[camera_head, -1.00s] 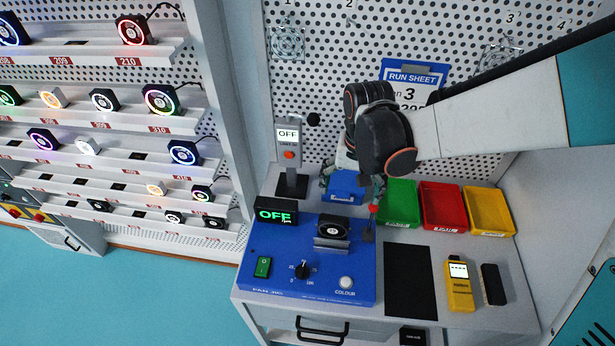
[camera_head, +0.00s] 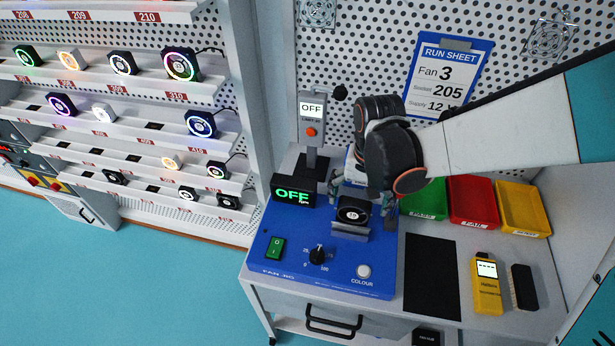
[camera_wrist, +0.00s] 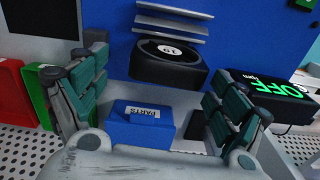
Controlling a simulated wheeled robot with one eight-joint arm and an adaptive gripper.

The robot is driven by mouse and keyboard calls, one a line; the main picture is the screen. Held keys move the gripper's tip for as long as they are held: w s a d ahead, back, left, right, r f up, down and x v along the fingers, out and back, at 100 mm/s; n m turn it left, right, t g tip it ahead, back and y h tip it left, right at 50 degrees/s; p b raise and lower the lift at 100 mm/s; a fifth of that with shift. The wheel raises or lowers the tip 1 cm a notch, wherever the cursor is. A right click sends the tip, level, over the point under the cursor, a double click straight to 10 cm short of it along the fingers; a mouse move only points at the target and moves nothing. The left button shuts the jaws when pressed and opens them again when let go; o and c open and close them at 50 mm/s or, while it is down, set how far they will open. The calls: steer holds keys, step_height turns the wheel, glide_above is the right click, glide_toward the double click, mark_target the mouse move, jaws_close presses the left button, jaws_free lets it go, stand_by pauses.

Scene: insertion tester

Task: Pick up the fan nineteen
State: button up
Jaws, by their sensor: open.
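The black fan nineteen (camera_head: 353,212) stands in the slot of the blue test panel (camera_head: 325,268). In the wrist view the fan (camera_wrist: 168,62) lies ahead, its round hub label upside down and reading 19. My gripper (camera_head: 364,198) is open just behind and above the fan. In the wrist view my gripper's two teal-padded fingers (camera_wrist: 160,82) spread to either side of the fan's near edge, with a gap between pads and fan. Nothing is held. My wrist hides part of the area behind the fan in the head view.
The OFF display (camera_head: 294,192) stands close left of the fan. A blue PARTS bin (camera_wrist: 138,125) sits behind it. Green (camera_head: 425,203), red (camera_head: 473,203) and yellow (camera_head: 523,210) bins stand to the right. A black mat (camera_head: 431,276) lies flat and clear.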

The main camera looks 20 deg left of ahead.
mark_target(353, 212)
steer(key=f+b, duration=0.2)
steer(key=f, duration=0.1)
steer(key=s+f+b, duration=0.1)
steer(key=shift+s+a+f, duration=0.1)
steer(key=shift+a+f, duration=0.2)
steer(key=shift+a, duration=0.1)
steer(key=shift+c, duration=0.6)
steer(key=c, duration=1)
